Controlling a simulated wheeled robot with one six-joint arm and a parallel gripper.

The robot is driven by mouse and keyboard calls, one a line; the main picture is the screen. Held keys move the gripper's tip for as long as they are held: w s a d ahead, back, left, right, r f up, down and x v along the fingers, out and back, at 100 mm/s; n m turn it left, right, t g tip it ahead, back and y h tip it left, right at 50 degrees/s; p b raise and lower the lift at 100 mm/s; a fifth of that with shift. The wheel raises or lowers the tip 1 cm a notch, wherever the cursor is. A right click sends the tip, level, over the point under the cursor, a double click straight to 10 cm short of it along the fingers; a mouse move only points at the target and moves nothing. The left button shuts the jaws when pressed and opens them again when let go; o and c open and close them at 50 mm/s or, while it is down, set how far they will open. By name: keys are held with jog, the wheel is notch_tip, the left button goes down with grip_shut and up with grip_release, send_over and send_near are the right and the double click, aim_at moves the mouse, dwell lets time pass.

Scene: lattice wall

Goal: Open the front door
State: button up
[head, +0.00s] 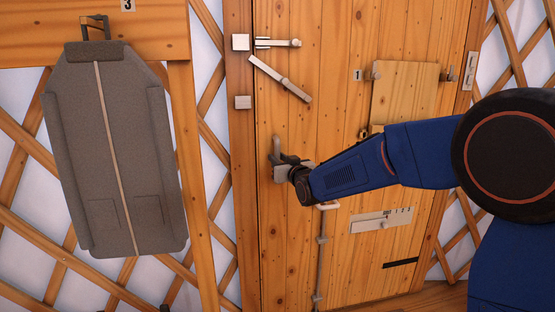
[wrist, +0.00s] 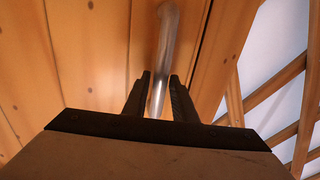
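The front door (head: 335,60) is made of wooden planks and looks shut in its frame. A metal pull handle (head: 277,147) stands at its left side. My gripper (head: 281,166) is at the lower part of this handle. In the wrist view the handle (wrist: 167,40) runs down between the two dark fingers (wrist: 160,98), with a small gap on each side, so the gripper looks open around it. An upper bolt (head: 278,43) sits near the door's left edge.
A vertical rod bolt (head: 320,255) runs down the lower door, partly hidden behind my arm. A small hatch (head: 403,90) and a slotted plate (head: 381,220) are on the door's right half.

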jog(key=shift+w+a, duration=0.2)
jog(key=shift+w, duration=0.25)
grip_shut()
